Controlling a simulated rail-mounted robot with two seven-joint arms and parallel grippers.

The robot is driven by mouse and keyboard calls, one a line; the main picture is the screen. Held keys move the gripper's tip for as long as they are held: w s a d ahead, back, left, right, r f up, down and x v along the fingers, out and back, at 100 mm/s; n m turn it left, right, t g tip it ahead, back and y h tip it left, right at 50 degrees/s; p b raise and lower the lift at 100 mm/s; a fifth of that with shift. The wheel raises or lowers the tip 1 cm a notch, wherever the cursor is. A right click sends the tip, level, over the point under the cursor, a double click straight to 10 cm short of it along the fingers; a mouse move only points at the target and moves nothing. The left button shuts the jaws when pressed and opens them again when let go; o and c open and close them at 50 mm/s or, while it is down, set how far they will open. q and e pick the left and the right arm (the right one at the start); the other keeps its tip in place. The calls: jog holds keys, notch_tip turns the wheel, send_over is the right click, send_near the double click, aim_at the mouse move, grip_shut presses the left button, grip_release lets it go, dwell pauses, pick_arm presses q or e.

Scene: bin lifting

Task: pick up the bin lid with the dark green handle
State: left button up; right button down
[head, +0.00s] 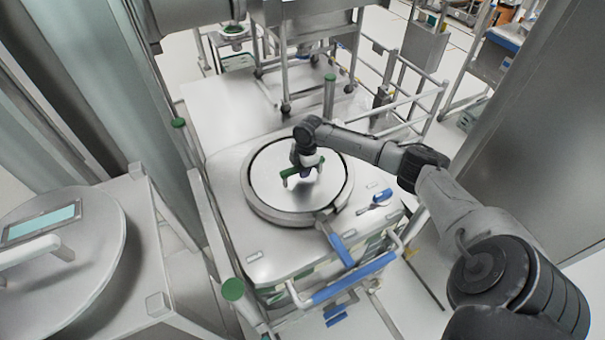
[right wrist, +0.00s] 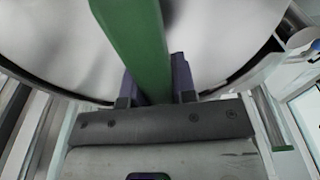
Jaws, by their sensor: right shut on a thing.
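The round metal bin lid (head: 268,188) lies in the ring on top of the bin (head: 232,240). Its dark green handle (head: 290,172) stands up near the lid's middle, and it also shows large in the right wrist view (right wrist: 135,40). My right gripper (head: 304,172) is at the handle from above; in the right wrist view its two fingers (right wrist: 155,88) sit on either side of the green bar, shut on it. The lid looks seated or very close to the ring; I cannot tell if there is a gap. My left gripper is not in view.
A blue-handled clamp (head: 337,243) sits at the ring's front edge, and a blue-gripped push bar (head: 355,277) is at the bin's front. Green-capped posts (head: 233,290) stand at the corners. A round lidded machine (head: 75,270) is at the left, and a metal rail (head: 415,90) is behind.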

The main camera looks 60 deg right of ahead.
jog(key=shift+w+r, duration=0.1)
jog(key=shift+r, duration=0.55)
jog(key=r, duration=0.2)
jog(key=r+b, duration=0.1)
jog(key=shift+s+d+r, duration=0.2)
jog(key=shift+s+r, duration=0.1)
jog(key=shift+r, duration=0.05)
jog(key=s+d+r+p, duration=0.1)
jog(key=s+d+r, duration=0.1)
jog(key=s+r, duration=0.4)
jog(key=s, duration=0.4)
jog(key=shift+s+d+r, duration=0.2)
jog(key=shift+d+r, duration=0.1)
jog(key=shift+s+p, duration=0.1)
jog(key=shift+p, duration=0.25)
jog(key=shift+r, duration=0.2)
